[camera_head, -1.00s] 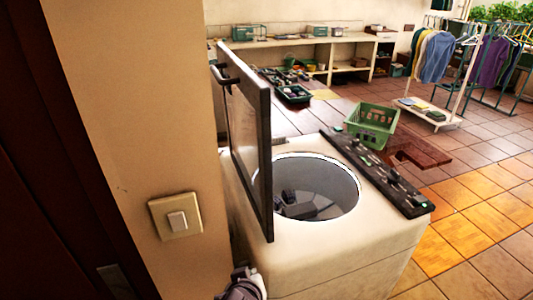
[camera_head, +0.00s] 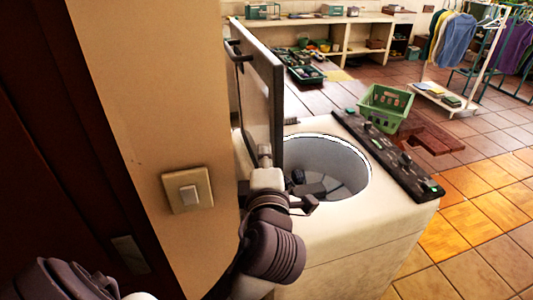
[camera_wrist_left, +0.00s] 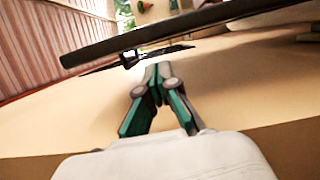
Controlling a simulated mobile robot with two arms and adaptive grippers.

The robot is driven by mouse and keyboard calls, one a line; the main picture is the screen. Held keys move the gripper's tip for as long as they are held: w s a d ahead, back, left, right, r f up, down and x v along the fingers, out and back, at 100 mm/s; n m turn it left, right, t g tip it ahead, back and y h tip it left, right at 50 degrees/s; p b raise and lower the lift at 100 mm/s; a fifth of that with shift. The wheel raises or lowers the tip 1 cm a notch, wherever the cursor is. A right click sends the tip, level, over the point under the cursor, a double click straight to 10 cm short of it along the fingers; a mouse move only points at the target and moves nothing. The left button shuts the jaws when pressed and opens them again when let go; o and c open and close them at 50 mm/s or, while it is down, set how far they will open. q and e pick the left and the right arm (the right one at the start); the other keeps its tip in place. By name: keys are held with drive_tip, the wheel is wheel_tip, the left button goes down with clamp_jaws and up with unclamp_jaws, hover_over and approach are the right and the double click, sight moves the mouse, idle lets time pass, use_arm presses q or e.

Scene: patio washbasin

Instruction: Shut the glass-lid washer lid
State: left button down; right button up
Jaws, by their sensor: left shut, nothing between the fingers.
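The washer (camera_head: 350,240) stands in the middle of the head view. Its dark-framed glass lid (camera_head: 258,90) stands up, open, on the left side of the round drum opening (camera_head: 345,170). A dark handle (camera_head: 236,50) is on the lid's left face. My left gripper (camera_head: 264,155) is shut and empty at the lid's lower end and hides part of it. In the left wrist view the shut fingers (camera_wrist_left: 157,70) point toward the lid's dark edge (camera_wrist_left: 180,36). I cannot tell whether they touch it. My right gripper is not in view.
A wall with a light switch (camera_head: 187,190) is close on the left. A dark control panel (camera_head: 388,155) runs along the washer's far right edge. A green basket (camera_head: 385,108) stands on the floor behind it. Tiled floor to the right is clear.

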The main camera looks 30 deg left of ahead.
use_arm(q)
drive_tip(key=p+x, duration=0.4)
drive_tip(key=x, duration=0.4)
drive_tip(key=shift+d+f, duration=0.1)
